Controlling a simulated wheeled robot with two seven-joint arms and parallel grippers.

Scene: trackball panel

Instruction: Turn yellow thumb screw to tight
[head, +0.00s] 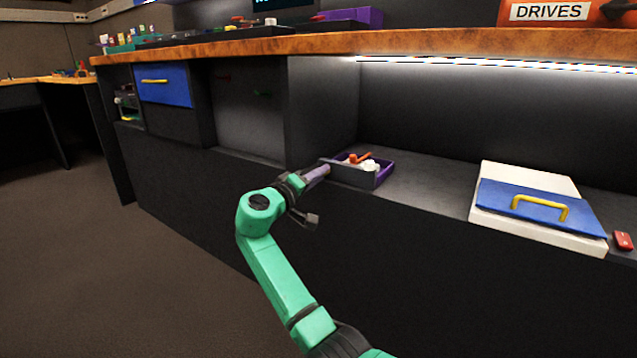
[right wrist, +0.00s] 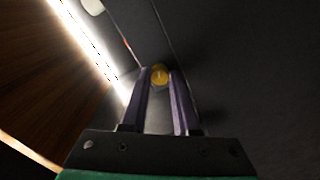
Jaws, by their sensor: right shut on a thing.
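The yellow thumb screw (right wrist: 159,76) shows in the right wrist view as a small round yellow head with a mark on it. It sits between the two purple fingertips of my right gripper (right wrist: 160,82), which is shut on it. In the head view my right gripper (head: 322,172) is at the front edge of the shelf, just left of a purple tray. The screw is hidden in the head view, and the angle of its mark is too small to read surely. My left gripper is not in view.
The purple tray (head: 339,178) holds an orange-red piece and white pieces. The wooden counter (head: 436,42) overhangs the shelf. The floor at left is clear.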

